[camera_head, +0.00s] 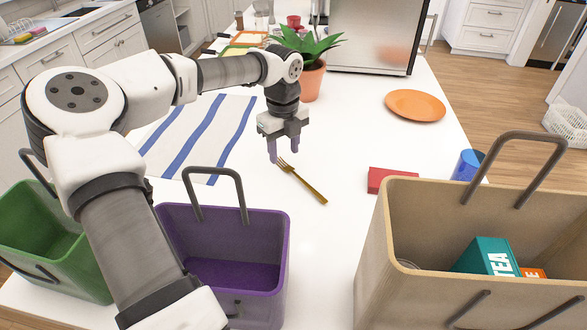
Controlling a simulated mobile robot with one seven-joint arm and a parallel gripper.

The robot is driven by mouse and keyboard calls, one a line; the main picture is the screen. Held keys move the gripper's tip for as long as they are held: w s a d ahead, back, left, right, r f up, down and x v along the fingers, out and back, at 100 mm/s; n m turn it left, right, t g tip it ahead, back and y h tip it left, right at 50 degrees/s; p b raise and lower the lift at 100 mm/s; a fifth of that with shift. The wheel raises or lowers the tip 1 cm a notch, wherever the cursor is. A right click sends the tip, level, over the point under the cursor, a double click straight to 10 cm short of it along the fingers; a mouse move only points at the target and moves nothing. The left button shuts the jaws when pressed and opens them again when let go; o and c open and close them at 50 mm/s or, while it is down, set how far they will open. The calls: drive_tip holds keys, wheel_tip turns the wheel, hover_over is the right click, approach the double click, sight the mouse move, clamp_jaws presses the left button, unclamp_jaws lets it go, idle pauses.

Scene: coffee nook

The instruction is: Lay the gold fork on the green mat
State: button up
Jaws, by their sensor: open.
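The gold fork (306,185) lies on the white counter, tines toward the back left and handle toward the front right. My gripper (284,150) points down with its fingers apart and empty, close to the tine end of the fork. I cannot tell whether the fingers touch it. A flat green thing (233,51) at the far end of the counter, behind my arm, may be the green mat. It is small and partly hidden, with orange and white things around it.
A striped cloth (200,128) lies left of the fork. A potted plant (311,80) stands behind my gripper, with an orange plate (415,105) to the right. A red block (388,180), purple basket (275,235), green basket (35,225) and tan basket (375,250) are nearer.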

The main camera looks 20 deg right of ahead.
sight(288, 169)
drive_tip(key=shift+f, duration=1.45)
drive_tip(key=shift+a, duration=0.1)
drive_tip(key=shift+c, duration=0.5)
clamp_jaws()
drive_tip(key=shift+w+r, duration=0.1)
drive_tip(key=shift+r, duration=0.05)
